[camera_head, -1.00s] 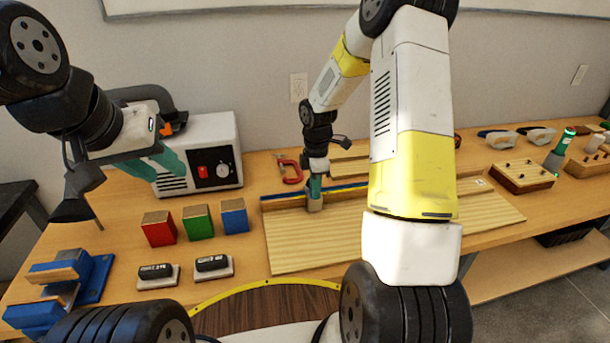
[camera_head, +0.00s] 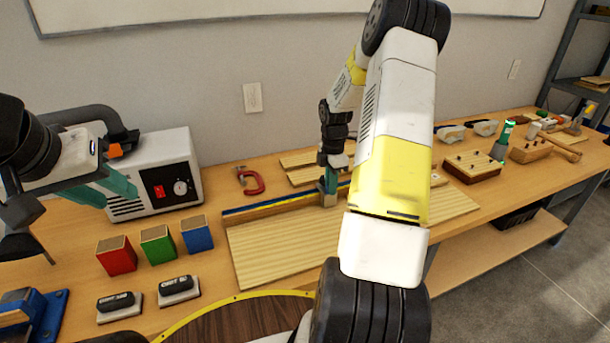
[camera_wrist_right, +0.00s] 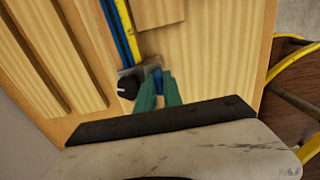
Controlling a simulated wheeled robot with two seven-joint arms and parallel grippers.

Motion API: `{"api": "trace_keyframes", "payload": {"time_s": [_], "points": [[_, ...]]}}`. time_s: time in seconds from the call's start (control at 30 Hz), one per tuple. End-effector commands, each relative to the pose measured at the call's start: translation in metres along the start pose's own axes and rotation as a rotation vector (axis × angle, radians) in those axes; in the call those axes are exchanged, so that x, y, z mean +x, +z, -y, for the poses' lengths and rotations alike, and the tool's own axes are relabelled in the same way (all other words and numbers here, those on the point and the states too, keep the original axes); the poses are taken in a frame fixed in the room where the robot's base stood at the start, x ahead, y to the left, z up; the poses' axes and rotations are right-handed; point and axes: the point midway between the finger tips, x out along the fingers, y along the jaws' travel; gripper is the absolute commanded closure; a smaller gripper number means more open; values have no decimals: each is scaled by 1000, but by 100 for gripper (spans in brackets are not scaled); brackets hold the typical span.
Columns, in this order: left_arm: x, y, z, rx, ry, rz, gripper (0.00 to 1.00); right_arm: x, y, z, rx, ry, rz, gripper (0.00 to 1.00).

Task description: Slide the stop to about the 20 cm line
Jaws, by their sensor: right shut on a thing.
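The stop (camera_head: 328,198) is a small grey-tan block at the ruled fence (camera_head: 270,206), which has a blue and yellow strip, along the back of a pale wooden board (camera_head: 275,250). My right gripper (camera_head: 329,184) is shut on the stop from above. In the right wrist view, its green fingers (camera_wrist_right: 158,88) close around a blue part of the stop, beside a dark knob (camera_wrist_right: 129,86). The ruler marks are too small to read, and my right arm hides the fence's middle. My left gripper (camera_head: 118,194) hangs open and empty at the left.
Red (camera_head: 117,255), green (camera_head: 158,244) and blue (camera_head: 197,234) blocks stand left of the board. A white machine (camera_head: 160,175) and a red clamp (camera_head: 252,182) are behind. In the right wrist view, a wooden block (camera_wrist_right: 157,12) lies beside the fence ahead of the fingers.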

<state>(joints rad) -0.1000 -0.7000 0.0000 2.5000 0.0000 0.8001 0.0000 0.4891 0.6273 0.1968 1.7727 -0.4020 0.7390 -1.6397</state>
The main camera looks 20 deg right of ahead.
Motion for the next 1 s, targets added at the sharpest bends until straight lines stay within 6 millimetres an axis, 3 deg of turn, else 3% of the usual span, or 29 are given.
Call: {"api": "trace_keyframes", "payload": {"time_s": [0.27,0.3,0.33,0.67,1.0], "points": [[0,0,0,0,0,0,64,0,4,1,3,0,4,100],[0,0,0,0,0,0,64,0,3,1,3,0,4,85],[0,0,0,0,0,0,64,0,3,0,2,0,4,80],[0,0,0,0,0,0,64,-2,1,0,1,1,1,80],[0,0,0,0,0,0,64,-52,2,0,3,4,3,80]]}}
